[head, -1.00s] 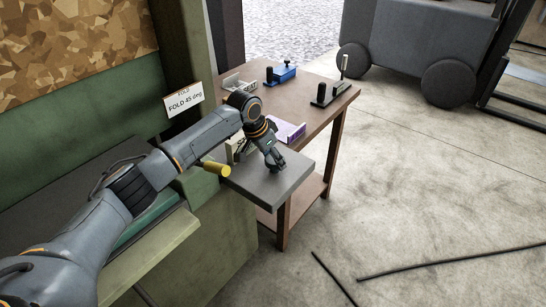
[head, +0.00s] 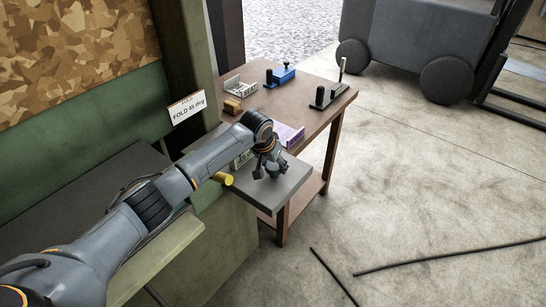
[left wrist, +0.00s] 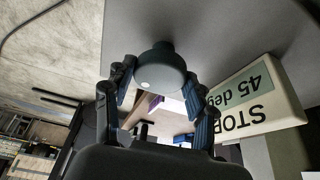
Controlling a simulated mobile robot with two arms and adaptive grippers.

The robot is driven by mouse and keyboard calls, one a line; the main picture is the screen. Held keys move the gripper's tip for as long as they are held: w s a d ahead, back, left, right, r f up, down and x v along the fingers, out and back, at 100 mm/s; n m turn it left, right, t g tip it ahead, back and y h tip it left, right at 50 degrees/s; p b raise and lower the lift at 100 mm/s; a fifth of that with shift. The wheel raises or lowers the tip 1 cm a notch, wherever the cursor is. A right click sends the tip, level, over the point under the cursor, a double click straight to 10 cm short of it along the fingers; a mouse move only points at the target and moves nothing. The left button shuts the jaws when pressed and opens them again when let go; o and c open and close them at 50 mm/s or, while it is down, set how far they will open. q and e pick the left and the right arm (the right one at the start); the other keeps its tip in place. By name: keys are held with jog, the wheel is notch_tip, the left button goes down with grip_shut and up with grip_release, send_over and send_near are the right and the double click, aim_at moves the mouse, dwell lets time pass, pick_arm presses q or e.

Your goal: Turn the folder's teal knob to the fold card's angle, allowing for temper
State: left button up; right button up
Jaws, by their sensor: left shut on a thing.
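The fold card (head: 187,107) on the green machine reads FOLD 45 deg. In the left wrist view the knob (left wrist: 160,68) is a dark, greyish-teal round cap with a pale dot, standing on a grey plate. My left gripper (head: 270,173) is over the grey plate (head: 291,188); its fingers (left wrist: 160,98) are on either side of the knob, shut on it. A block sign (left wrist: 247,97) beside the knob reads STOP 45 deg, upside down in the wrist view. In the head view my gripper hides most of the knob. My right gripper is not in view.
A brown table (head: 312,112) behind the plate holds a blue tool (head: 280,76), a black stand (head: 330,93), a purple piece (head: 290,135), a white tray (head: 239,87) and an orange-brown block (head: 233,105). A yellow handle (head: 224,179) sticks out beside my arm.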

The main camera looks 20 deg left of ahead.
pick_arm(q)
jog(key=shift+n+y+p, duration=0.3)
jog(key=shift+n+p, duration=0.25)
jog(key=shift+n, duration=0.15)
jog(key=o, duration=1.2)
jog(key=shift+c, duration=0.2)
jog(key=v, duration=1.2)
jog(key=shift+f, duration=0.1)
